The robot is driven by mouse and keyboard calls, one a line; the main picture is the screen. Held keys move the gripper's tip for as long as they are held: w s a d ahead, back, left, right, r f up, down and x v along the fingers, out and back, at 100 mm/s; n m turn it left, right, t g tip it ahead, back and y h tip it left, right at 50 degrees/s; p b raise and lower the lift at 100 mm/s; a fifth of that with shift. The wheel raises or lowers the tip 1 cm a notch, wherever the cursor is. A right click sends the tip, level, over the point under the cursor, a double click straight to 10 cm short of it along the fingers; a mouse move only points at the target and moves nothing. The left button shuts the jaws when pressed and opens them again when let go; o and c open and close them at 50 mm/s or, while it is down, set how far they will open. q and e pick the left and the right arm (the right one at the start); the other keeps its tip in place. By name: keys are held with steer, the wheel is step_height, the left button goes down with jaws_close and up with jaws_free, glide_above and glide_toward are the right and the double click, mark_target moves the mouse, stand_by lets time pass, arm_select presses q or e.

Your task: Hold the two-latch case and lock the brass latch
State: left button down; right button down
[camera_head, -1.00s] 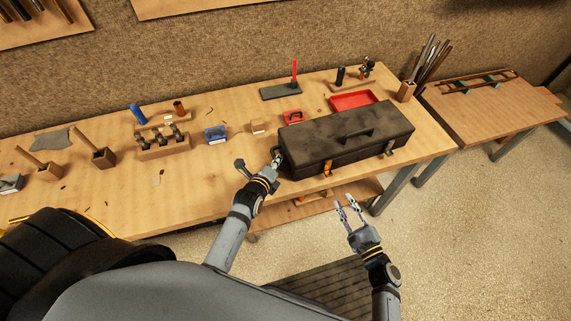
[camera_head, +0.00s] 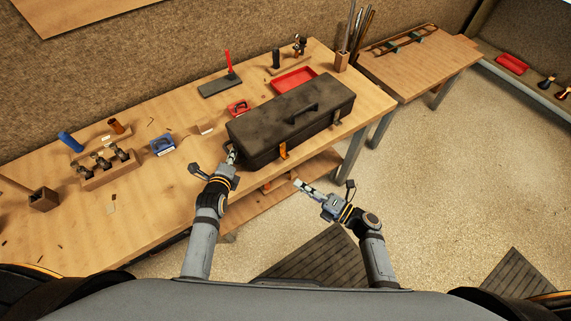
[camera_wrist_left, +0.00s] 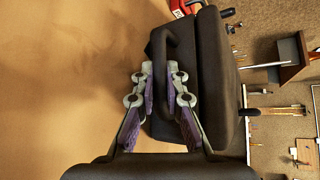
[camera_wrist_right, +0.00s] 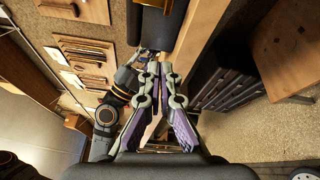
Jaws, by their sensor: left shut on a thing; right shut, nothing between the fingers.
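A dark two-latch case (camera_head: 300,112) lies closed on the bench's front edge. An orange-brass latch (camera_head: 283,150) is on its front face toward the left; a second latch (camera_head: 336,119) is farther right. I cannot tell whether either is locked. My left gripper (camera_head: 231,153) is shut on the side handle at the case's left end. In the left wrist view my left gripper (camera_wrist_left: 165,82) has its fingers on both sides of the dark handle (camera_wrist_left: 170,45). My right gripper (camera_head: 297,183) is shut and empty, in front of and below the case, apart from it.
Behind the case are a red tray (camera_head: 294,80) and a grey block with a red upright (camera_head: 219,86). A blue box (camera_head: 162,145) and a wooden holder (camera_head: 106,168) stand to the left. Floor is open right of the bench, with a dark mat (camera_head: 318,258) below my arms.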

mark_target(293, 160)
arm_select(q)
steer(key=shift+f, duration=0.1)
arm_select(e)
steer(key=shift+s+m+g, duration=0.1)
steer(key=shift+m+g, duration=0.2)
steer(key=shift+m, duration=0.5)
steer(key=x, duration=1)
steer(key=shift+r, duration=0.25)
steer(key=w+d, duration=0.2)
steer(key=shift+d+f, duration=0.1)
steer(key=shift+d, duration=0.15)
steer(key=shift+w+d, duration=0.25)
steer(key=shift+w+d, duration=0.95)
steer(key=shift+d, duration=0.25)
